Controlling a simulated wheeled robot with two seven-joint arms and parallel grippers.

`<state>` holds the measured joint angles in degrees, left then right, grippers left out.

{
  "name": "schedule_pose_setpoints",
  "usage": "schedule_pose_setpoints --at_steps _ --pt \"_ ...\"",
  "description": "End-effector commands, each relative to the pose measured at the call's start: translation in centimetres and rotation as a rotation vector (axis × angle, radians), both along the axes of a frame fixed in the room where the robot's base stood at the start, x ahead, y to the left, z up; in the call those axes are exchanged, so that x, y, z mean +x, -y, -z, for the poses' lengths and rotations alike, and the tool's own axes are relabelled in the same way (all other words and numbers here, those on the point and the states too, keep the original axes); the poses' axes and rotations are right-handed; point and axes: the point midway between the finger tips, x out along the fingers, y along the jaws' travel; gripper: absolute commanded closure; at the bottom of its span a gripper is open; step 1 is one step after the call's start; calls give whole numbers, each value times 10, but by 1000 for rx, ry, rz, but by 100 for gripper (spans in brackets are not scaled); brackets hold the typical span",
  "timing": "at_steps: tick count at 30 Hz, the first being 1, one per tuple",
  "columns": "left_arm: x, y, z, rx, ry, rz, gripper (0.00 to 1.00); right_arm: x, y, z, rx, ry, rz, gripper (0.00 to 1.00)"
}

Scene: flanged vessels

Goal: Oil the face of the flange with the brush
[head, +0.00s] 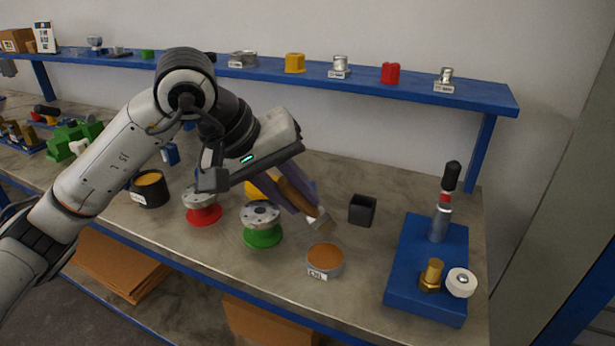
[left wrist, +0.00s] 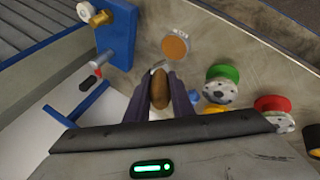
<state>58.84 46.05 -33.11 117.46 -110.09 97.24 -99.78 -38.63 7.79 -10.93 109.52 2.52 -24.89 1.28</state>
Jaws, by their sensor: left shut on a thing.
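My left gripper (head: 305,204) is shut on the brush (head: 292,192), whose brown wooden handle lies between the fingers. The brush tilts down to the right, with its pale ferrule and bristles (head: 326,226) lowest. The bristle end appears just behind and above the round oil tin (head: 325,258), which holds orange-brown oil and bears a label. In the left wrist view the handle (left wrist: 160,88) points toward the tin (left wrist: 175,46). One silver flange (head: 262,213) stands on a green base, another (head: 200,194) on a red base, both left of the brush. My right gripper is not in view.
A black square cup (head: 362,210) stands right of the brush. A blue plate (head: 420,290) with an upright tool, brass fitting and white knob is at the right. A dark jar (head: 150,190) stands left. A yellow thing is partly hidden behind my gripper. A blue shelf (head: 450,92) runs behind.

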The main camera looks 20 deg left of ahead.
Motion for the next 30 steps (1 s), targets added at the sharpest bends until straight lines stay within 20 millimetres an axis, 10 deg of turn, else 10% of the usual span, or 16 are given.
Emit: schedule_pose_setpoints --at_steps 30 --pt "2 -2 56 -6 14 -12 100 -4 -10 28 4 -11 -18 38"
